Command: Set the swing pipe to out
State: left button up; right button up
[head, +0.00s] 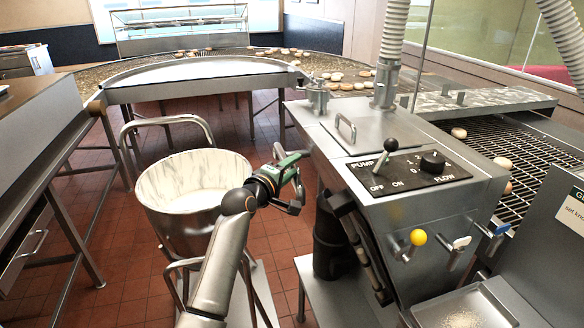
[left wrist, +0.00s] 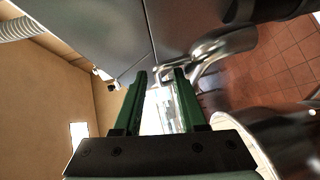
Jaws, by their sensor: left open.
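My left gripper (head: 296,158) has green fingers and stands open beside the left side of the steel machine (head: 340,155), above and right of the bucket. A curved shiny metal pipe, which looks like the swing pipe (head: 299,192), is right at the fingers, partly hidden by them. In the left wrist view the open fingers (left wrist: 163,75) point at the machine, and the bent pipe (left wrist: 222,45) lies close to the right fingertip. I cannot tell whether they touch. Its out mark is not readable. My right gripper is not in view.
A white-lined bucket (head: 155,185) on a stand is left of my arm. The machine carries a pump lever (head: 390,146), a flow knob (head: 433,160) and yellow (head: 418,237), white and blue (head: 497,229) handles. A mesh conveyor (head: 520,160) is right. Tiled floor lies open behind.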

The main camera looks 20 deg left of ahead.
pick_arm(q)
grip_shut()
dwell(0.4)
dwell(1.1)
